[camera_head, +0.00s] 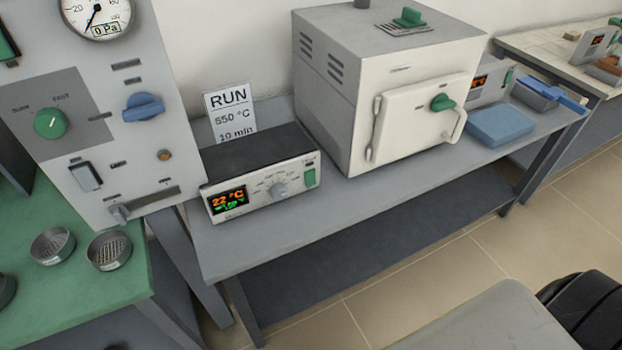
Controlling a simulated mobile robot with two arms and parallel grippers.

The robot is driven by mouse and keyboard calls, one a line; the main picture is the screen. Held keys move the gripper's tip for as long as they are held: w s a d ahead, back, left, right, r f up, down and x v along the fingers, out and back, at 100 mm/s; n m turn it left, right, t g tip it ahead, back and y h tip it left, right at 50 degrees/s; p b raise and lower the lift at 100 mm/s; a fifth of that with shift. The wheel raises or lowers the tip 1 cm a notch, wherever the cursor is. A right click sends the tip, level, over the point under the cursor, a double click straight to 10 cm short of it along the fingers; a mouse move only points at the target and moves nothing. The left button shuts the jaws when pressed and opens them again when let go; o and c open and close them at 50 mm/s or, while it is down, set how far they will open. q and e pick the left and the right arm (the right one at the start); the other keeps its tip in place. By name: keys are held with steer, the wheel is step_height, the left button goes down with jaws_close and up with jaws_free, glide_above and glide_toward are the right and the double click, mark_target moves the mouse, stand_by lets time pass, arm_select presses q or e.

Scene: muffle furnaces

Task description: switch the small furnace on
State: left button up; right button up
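A white box furnace (335,100) stands on the grey bench, its door (410,130) closed, with a green knob (442,102) and a side handle. To its left is a low control unit (262,190). Its display (229,200) is lit and reads 22 °C in orange with a smaller green line below. I cannot tell the rocker's position. Only one furnace body shows clearly, so I cannot tell its size class. Neither gripper is in view.
A RUN sign (231,113) reads 550 °C, 10 min. Another control unit (489,82) with a lit display, a blue pad (500,126) and a blue-handled tray (535,94) are at right. A tall gauge panel (130,60) stands left. The bench front (330,205) is clear.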

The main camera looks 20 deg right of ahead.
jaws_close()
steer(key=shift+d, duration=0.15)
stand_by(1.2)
